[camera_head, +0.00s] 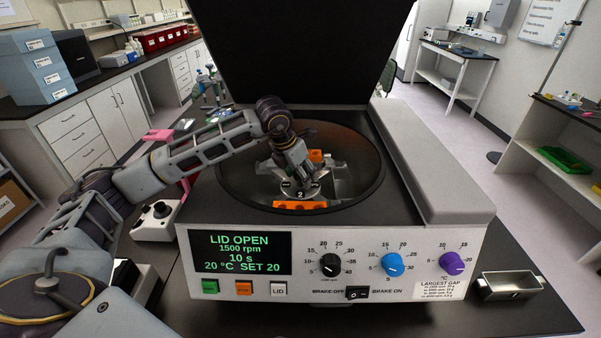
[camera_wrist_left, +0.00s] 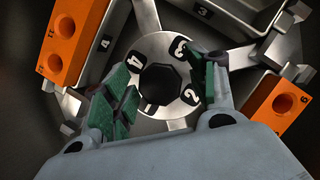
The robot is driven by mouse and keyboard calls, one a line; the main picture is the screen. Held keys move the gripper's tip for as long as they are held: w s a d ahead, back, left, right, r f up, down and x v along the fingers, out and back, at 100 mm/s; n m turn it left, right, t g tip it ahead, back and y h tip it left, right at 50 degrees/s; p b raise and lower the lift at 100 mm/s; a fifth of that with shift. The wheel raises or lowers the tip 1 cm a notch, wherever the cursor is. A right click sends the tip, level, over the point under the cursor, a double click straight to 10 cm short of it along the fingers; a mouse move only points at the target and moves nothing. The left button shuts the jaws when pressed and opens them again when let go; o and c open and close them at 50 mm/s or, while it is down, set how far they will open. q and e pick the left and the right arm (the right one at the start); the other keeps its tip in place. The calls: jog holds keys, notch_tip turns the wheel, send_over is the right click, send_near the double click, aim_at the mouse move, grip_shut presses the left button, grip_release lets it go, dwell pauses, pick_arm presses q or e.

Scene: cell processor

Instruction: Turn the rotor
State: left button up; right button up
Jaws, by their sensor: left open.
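The centrifuge (camera_head: 215,235) has its black lid (camera_head: 300,50) raised, and its display reads LID OPEN. The silver rotor (camera_head: 306,194) lies inside the round bowl; it also shows in the left wrist view (camera_wrist_left: 152,46), with numbered positions around a dark central knob (camera_wrist_left: 163,84). Orange tube holders sit in the rotor at the front (camera_head: 300,206) and the back (camera_head: 315,155). My left gripper (camera_head: 300,178) reaches down over the rotor's hub. In the left wrist view its green-padded fingers (camera_wrist_left: 165,92) are open on either side of the knob. Contact cannot be told. My right gripper is not in view.
The bowl rim (camera_head: 380,180) surrounds the gripper and rotor closely. A front panel with knobs and a brake switch (camera_head: 357,293) faces me. A metal tray (camera_head: 508,286) stands at the right, and a small white device (camera_head: 157,218) stands left of the centrifuge.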

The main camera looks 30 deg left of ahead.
pick_arm(q)
grip_shut()
dwell(0.4)
